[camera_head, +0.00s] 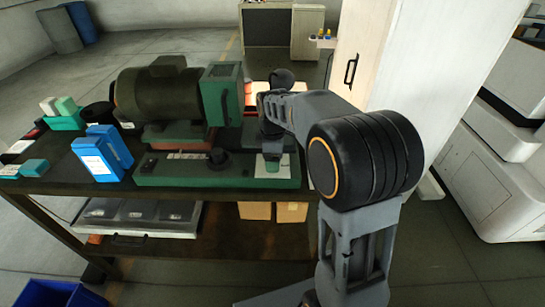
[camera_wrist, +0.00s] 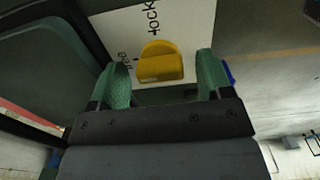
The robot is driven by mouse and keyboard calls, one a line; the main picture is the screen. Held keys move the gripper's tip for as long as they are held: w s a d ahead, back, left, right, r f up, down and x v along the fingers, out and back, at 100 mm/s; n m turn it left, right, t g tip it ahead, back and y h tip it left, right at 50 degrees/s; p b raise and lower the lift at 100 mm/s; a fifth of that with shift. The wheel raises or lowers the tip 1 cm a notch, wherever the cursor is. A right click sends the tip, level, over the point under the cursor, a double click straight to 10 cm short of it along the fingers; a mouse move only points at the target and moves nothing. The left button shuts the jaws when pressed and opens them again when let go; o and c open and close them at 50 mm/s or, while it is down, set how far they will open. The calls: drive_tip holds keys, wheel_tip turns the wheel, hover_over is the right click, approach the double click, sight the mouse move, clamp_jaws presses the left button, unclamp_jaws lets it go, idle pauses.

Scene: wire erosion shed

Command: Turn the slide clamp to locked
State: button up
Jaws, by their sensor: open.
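A yellow clamp knob (camera_wrist: 160,64) stands on a white label plate (camera_wrist: 190,22) in the wrist view. Black lettering on the plate reads partly "lock"; another word at its left is partly cut off by a finger. My gripper (camera_wrist: 165,80) is open, its two green-padded fingers on either side of the knob, with a visible gap at each. In the head view my gripper (camera_head: 272,164) hangs at the right end of the green machine bed (camera_head: 215,180); the yellow knob is not visible there.
A dark motor-like machine body (camera_head: 160,97) with a green head (camera_head: 222,95) stands on the dark bench (camera_head: 60,187). Blue boxes (camera_head: 97,157) stand at its left. A tall white cabinet (camera_head: 400,50) rises close behind my arm at right. A blue bin (camera_head: 60,293) is on the floor.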

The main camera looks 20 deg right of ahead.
drive_tip(key=c, duration=0.9)
drive_tip(key=shift+m, duration=0.3)
drive_tip(key=m, duration=0.3)
drive_tip(key=shift+m, duration=0.4)
drive_tip(key=m, duration=0.4)
drive_tip(key=shift+m+p, duration=0.3)
drive_tip(key=shift+p, duration=0.05)
drive_tip(key=m, duration=0.4)
drive_tip(key=shift+m, duration=2.4)
